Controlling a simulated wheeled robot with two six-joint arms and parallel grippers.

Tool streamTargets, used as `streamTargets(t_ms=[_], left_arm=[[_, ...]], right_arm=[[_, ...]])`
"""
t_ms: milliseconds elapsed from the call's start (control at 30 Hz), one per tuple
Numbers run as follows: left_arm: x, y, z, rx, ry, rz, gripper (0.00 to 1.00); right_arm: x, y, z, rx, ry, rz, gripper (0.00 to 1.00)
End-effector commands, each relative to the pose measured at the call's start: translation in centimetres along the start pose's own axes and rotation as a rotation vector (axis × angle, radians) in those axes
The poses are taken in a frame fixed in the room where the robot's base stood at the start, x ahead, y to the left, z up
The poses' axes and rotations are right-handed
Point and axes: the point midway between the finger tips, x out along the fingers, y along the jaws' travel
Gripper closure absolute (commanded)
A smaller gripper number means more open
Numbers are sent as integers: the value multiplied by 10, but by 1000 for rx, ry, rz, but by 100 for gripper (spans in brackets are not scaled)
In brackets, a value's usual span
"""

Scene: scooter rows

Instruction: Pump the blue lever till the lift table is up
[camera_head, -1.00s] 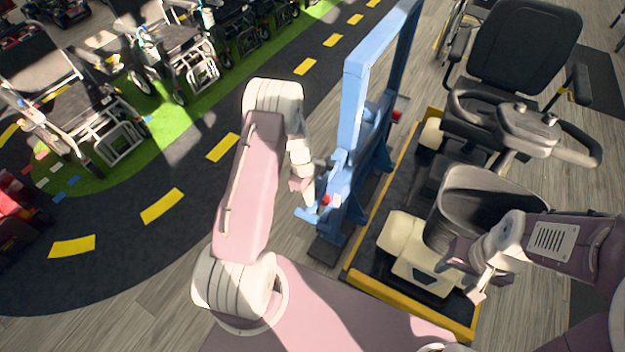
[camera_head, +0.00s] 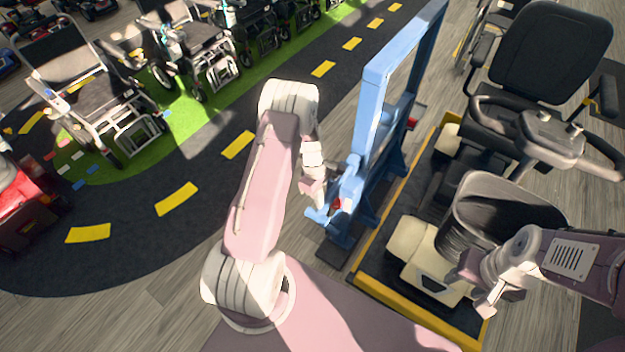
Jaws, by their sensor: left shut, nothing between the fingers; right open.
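The blue lever (camera_head: 318,215) sticks out to the left from the lower part of the blue lift frame (camera_head: 374,130), with a red part (camera_head: 337,204) beside it. My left gripper (camera_head: 319,200) is shut and empty, right at the lever; I cannot tell whether it touches it. The lift table (camera_head: 366,257) has yellow edges and sits low near the floor. A scooter with a black seat (camera_head: 550,48) and a black basket (camera_head: 500,205) stands on it. My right gripper (camera_head: 487,306) is open and empty, in front of the basket and above the table's front end.
Several wheelchairs (camera_head: 95,95) stand on a green strip at the left. A dark lane (camera_head: 140,235) with yellow dashes runs between them and the lift. A red scooter (camera_head: 25,205) is at the left edge. Wood floor (camera_head: 150,318) is free at the lower left.

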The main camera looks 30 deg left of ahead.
Motion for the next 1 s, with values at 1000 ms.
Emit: streamTargets(t_ms=[1000], left_arm=[[-111,-35,-3,1,7,18,100]], right_arm=[[-4,0,0,0,0,0,53]])
